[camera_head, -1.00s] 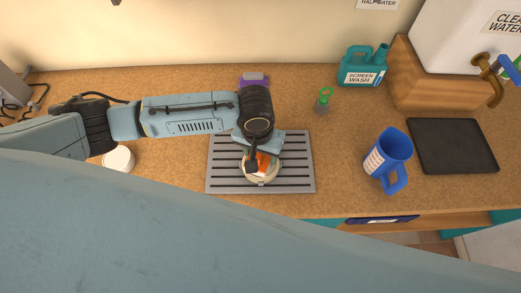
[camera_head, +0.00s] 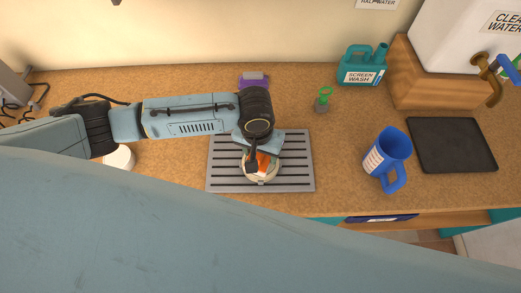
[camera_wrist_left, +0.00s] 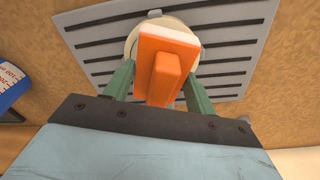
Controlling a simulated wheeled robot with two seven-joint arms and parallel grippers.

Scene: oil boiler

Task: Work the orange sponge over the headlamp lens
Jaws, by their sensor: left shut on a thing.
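The orange sponge (camera_wrist_left: 165,65) has a white layer on its far side and an orange grip block toward my wrist. My left gripper (camera_wrist_left: 160,85) is shut on it, one green finger on each side. In the head view the sponge (camera_head: 262,163) shows as a small orange patch under my left gripper (camera_head: 258,158). The headlamp (camera_head: 262,179) is a round, cream-rimmed piece on the grey slotted tray (camera_head: 220,176). The sponge is over it and hides most of its lens; I cannot tell if they touch. My right gripper is not in view.
A blue jug (camera_head: 387,155) stands right of the tray, with a black mat (camera_head: 452,146) beyond it. A teal screen wash can (camera_head: 362,67), a small green-topped bottle (camera_head: 324,100) and a purple item (camera_head: 253,80) stand behind. A white round thing (camera_head: 121,158) is at left.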

